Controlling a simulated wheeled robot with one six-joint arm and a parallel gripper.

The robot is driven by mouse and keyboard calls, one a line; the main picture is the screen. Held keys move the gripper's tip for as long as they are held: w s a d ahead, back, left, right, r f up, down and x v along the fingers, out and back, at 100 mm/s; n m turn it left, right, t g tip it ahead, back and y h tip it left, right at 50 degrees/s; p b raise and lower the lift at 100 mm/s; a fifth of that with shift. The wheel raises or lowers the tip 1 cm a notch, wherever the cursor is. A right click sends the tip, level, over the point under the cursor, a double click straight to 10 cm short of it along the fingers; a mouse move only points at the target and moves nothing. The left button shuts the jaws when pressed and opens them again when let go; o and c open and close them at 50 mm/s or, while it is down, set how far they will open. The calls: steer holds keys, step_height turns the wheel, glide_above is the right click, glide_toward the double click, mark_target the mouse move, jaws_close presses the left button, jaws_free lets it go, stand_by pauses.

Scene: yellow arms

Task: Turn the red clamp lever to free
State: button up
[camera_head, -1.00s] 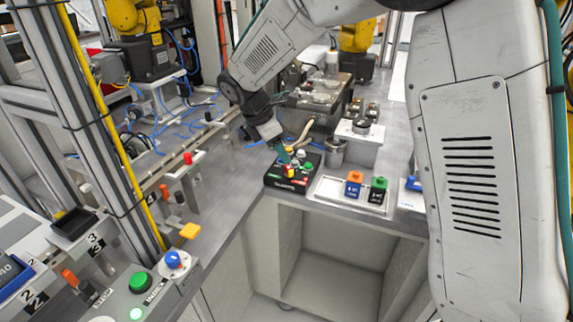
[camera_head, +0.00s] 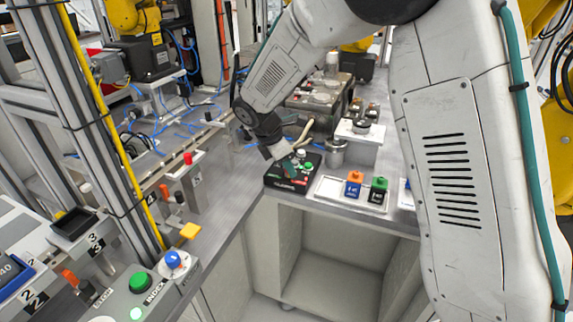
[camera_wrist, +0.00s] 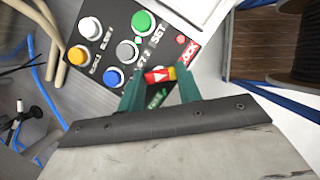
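In the head view my gripper (camera_head: 290,171) is over the black box (camera_head: 272,183) and the lever is hidden.
The box carries green (camera_wrist: 143,22), white (camera_wrist: 90,28), orange (camera_wrist: 78,55) and blue (camera_wrist: 113,77) buttons. A metal pot (camera_head: 336,155) stands behind.

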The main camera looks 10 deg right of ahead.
steer(key=shift+m, duration=0.4)
steer(key=m, duration=0.2)
steer(key=m+g, duration=0.1)
steer(key=shift+w+m+g, duration=0.2)
steer(key=shift+m+g, duration=0.1)
steer(key=shift+m, duration=0.1)
steer(key=m, duration=0.2)
steer(key=m+g, duration=0.1)
steer(key=m, duration=0.1)
steer(key=shift+w+g+y, duration=0.1)
steer(key=shift+g+y, duration=0.2)
steer(key=shift+y, duration=0.1)
steer(key=m+g+y, duration=0.1)
steer(key=m, duration=0.4)
steer(key=shift+w, duration=0.1)
steer(key=m+y, duration=0.1)
steer(key=m, duration=0.3)
steer(key=shift+w+g+y, duration=0.1)
steer(key=shift+g+y, duration=0.3)
steer(key=shift+m, duration=0.3)
steer(key=o, duration=1)
